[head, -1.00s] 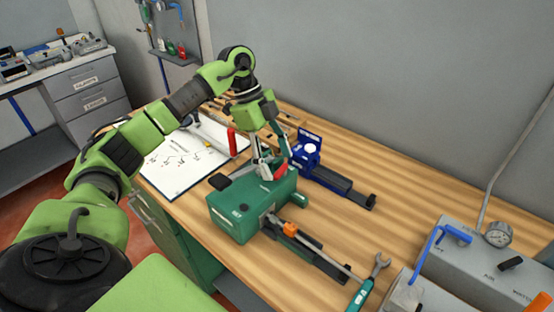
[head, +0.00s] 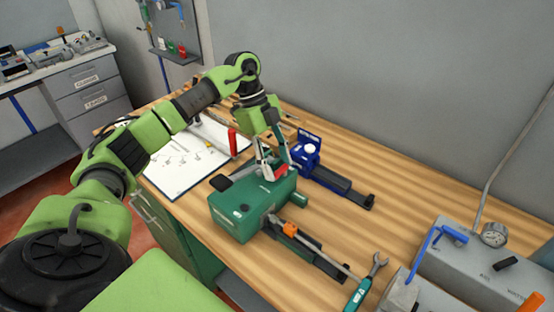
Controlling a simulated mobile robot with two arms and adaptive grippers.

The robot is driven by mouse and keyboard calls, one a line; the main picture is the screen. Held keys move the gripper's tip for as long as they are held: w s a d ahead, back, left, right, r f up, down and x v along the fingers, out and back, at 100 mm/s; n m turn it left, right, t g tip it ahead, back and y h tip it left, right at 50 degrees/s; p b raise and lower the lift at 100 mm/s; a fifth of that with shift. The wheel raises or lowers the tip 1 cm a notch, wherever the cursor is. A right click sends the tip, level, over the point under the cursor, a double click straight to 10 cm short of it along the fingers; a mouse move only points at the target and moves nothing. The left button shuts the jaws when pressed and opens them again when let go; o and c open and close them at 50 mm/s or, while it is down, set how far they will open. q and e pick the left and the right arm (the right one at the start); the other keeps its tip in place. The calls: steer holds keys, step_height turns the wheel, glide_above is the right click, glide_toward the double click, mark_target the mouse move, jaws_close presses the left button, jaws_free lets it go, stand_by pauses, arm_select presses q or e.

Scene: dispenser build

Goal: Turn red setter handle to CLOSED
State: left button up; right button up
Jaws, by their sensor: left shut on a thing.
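The green setter box (head: 238,218) stands on the wooden bench, with a rail and an orange part (head: 289,229) in front of it. The red setter handle (head: 280,170) is on top of the box at its far side, partly covered by the fingers. My left gripper (head: 273,174) reaches down from above and is shut on the red handle. Which position the handle points to cannot be read. My right gripper is not in view.
A blue device (head: 325,177) with a rail stands just behind the green box. A white board (head: 185,160) and an upright red handle lie left. A green-handled wrench (head: 366,284) lies in front. A grey box with a gauge (head: 494,234) stands right.

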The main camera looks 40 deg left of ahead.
arm_select(q)
steer(key=shift+m, duration=0.3)
steer(key=o, duration=1.1)
steer(key=v, duration=1.2)
steer(key=shift+w, duration=0.15)
